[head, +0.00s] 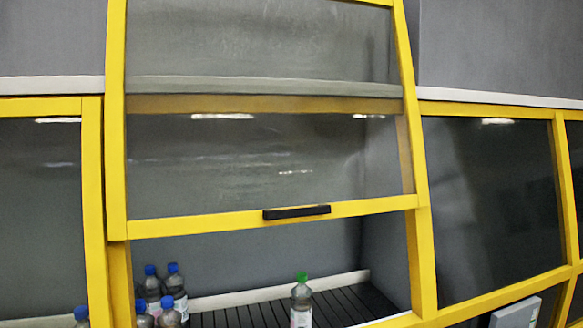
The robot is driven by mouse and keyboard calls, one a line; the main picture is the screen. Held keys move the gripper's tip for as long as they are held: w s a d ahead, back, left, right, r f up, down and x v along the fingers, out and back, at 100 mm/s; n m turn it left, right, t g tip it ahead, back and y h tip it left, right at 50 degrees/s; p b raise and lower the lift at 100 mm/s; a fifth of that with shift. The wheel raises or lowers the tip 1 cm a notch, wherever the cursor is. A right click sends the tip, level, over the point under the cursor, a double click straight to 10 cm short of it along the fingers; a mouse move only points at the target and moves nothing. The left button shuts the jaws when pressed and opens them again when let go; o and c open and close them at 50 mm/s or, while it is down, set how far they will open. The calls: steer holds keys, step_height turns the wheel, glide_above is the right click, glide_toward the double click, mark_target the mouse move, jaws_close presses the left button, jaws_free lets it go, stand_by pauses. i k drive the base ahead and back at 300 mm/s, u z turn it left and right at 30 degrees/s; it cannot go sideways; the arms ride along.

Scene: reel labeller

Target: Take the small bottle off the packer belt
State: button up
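A small clear bottle with a green cap (301,302) stands upright on the dark slatted belt (345,302), seen through the opening below a raised yellow-framed window. Its lower part is cut off by the bottom edge of the head view. Several bottles with blue caps (174,287) stand close together to its left, some partly hidden behind others. My gripper is not in the head view.
The window's lower yellow bar with a black handle (296,212) spans above the opening. Yellow posts (420,250) bound it on both sides. A pale rail (270,293) runs behind the belt. A grey box (516,313) sits at the lower right.

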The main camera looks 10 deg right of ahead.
mark_target(301, 305)
steer(key=u, duration=1.9)
steer(key=i, duration=1.1)
steer(key=z, duration=2.9)
